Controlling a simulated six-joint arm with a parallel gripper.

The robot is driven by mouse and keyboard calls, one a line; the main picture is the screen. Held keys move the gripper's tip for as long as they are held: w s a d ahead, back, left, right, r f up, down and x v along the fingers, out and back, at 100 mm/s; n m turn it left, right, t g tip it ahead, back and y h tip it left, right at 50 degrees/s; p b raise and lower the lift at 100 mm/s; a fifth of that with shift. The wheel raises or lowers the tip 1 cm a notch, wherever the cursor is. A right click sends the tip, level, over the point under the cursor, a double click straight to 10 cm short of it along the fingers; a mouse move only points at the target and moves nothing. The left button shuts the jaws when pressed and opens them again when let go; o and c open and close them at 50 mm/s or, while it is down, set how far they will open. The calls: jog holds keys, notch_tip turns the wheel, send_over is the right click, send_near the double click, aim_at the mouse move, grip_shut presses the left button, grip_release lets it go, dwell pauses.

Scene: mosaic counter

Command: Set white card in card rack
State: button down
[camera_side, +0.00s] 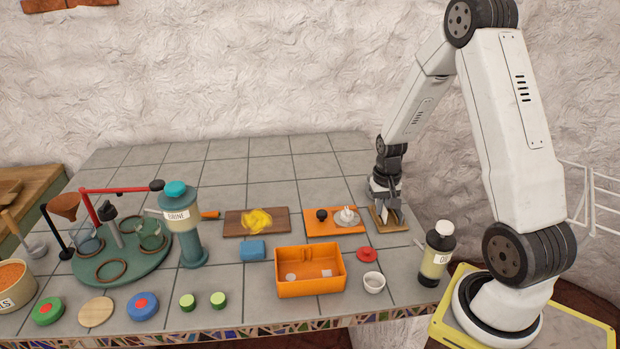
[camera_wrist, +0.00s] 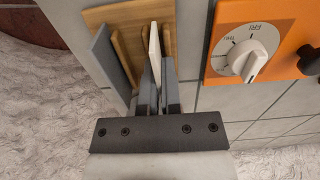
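The wooden card rack (camera_side: 388,226) stands at the right end of the tiled counter. In the wrist view the rack (camera_wrist: 102,15) has upright wooden dividers. The white card (camera_wrist: 154,45) stands on edge over the rack, between two dividers. Its lower end lies between the fingertips of my gripper (camera_wrist: 158,88), which are close together on either side of it. A grey card (camera_wrist: 108,62) stands at the rack's left side. In the side view my gripper (camera_side: 389,200) is down at the rack and partly hides it. I cannot tell whether the card touches the rack's bottom.
An orange panel with a dial (camera_wrist: 245,55) lies close to the right of the rack. A dark bottle (camera_side: 437,252) stands in front and to the right. An orange bin (camera_side: 310,286), a red lid (camera_side: 367,254) and a small white cup (camera_side: 374,282) are in front. The back tiles are clear.

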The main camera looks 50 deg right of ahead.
jog(key=shift+s+a+f, duration=0.1)
jog(key=shift+s+f, duration=0.1)
jog(key=shift+f, duration=0.45)
jog(key=shift+s+a+f, duration=0.1)
jog(key=shift+s+f, duration=0.05)
jog(key=shift+f, duration=0.5)
dwell(0.9)
jog(key=c, duration=0.7)
grip_release()
jog(key=shift+c, duration=0.2)
jog(key=shift+w+d+r, duration=0.1)
jog(key=shift+r, duration=0.55)
jog(key=shift+w+d+r, duration=0.1)
jog(key=shift+r, duration=0.55)
jog(key=shift+w+r, duration=0.1)
jog(key=shift+r, duration=2.15)
jog(key=shift+s+a+r+n+t, duration=0.55)
jog(key=shift+a+n, duration=0.95)
jog(key=shift+a, duration=2.2)
jog(key=shift+s+a+r+n+t, duration=0.25)
jog(key=shift+a+r+n, duration=0.9)
jog(key=shift+a, duration=2.5)
jog(key=shift+s+a+r+n+t, duration=0.45)
jog(key=shift+a+n, duration=1.4)
jog(key=shift+a, duration=1.85)
